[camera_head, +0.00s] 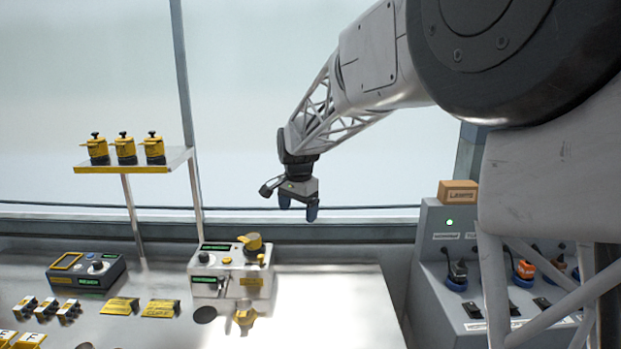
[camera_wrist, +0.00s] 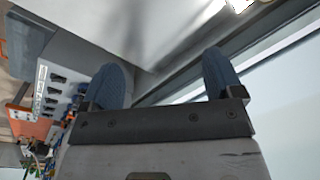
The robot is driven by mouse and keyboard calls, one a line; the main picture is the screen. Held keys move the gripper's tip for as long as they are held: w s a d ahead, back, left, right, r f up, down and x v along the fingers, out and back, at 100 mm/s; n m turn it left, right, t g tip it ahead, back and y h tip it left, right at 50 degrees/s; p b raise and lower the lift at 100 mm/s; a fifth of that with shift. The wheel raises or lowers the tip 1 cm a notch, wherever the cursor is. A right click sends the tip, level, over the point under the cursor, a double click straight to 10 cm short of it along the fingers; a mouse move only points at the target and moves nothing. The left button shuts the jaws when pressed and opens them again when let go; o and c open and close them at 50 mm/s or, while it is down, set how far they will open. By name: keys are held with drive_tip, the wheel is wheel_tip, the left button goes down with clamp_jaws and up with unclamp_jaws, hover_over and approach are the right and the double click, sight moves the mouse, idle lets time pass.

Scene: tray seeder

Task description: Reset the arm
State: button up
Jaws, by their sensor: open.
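My gripper (camera_head: 298,203) hangs at the end of my raised arm in the head view, pointing down. It is in the air above the back edge of the bench, up and to the right of the seeder machine (camera_head: 232,268). In the wrist view my gripper (camera_wrist: 165,85) shows two blue fingertips set well apart. Nothing is between them. The seeder is a white box with green displays and a yellow cap on top. A yellow part (camera_head: 245,318) sits at its front.
A shelf (camera_head: 120,168) with 3 yellow-topped canisters (camera_head: 125,149) stands at left. A control box (camera_head: 87,268) and yellow labels (camera_head: 160,308) lie on the bench (camera_head: 330,300). The bench right of the seeder is clear.

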drive_tip(key=s+d+r+n, duration=0.2)
drive_tip(key=s+d, duration=0.5)
drive_tip(key=s, duration=0.4)
drive_tip(key=s+d+r+n, duration=0.2)
drive_tip(key=s+d, duration=0.6)
drive_tip(key=s, duration=0.4)
drive_tip(key=s+d+f+n, duration=0.1)
drive_tip(key=s+d+f, duration=0.1)
drive_tip(key=s, duration=0.5)
drive_tip(key=s+d+f+n+t, duration=0.1)
drive_tip(key=s+d+f, duration=0.1)
drive_tip(key=s, duration=0.6)
drive_tip(key=s+d+f+n, duration=0.1)
drive_tip(key=s+d+f, duration=0.1)
drive_tip(key=s, duration=0.5)
drive_tip(key=shift+s+d+f+t, duration=0.15)
drive_tip(key=shift+d+f+t, duration=0.15)
drive_tip(key=shift+d+f, duration=0.1)
drive_tip(key=shift+c, duration=0.2)
